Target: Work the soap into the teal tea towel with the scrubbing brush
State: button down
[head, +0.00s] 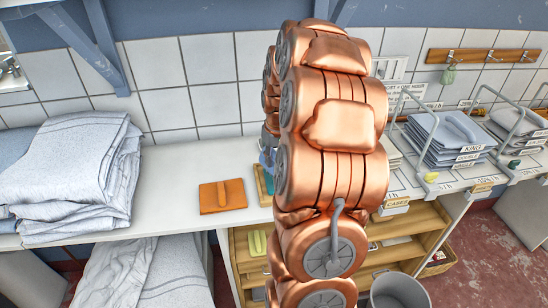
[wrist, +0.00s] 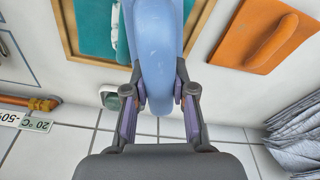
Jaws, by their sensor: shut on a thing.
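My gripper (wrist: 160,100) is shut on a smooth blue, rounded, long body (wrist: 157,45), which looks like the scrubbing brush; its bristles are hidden. The teal tea towel (wrist: 95,28) lies flat inside a wooden frame or tray (wrist: 77,61), beyond the brush in the wrist view. A pale strip (wrist: 121,35) shows on the teal next to the brush; I cannot tell whether it is soap. Whether the brush touches the towel is unclear. In the head view my copper arm hides the gripper and most of the wooden tray (head: 261,188).
An orange board with a raised bar (head: 222,196) lies left of the tray; it also shows in the wrist view (wrist: 272,38). Folded grey linen (head: 75,170) is stacked at the left. Wire-divided linen stacks (head: 445,138) stand at the right. White counter (head: 180,165) is clear around the board.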

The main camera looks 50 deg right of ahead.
jog(key=shift+r, duration=3.5)
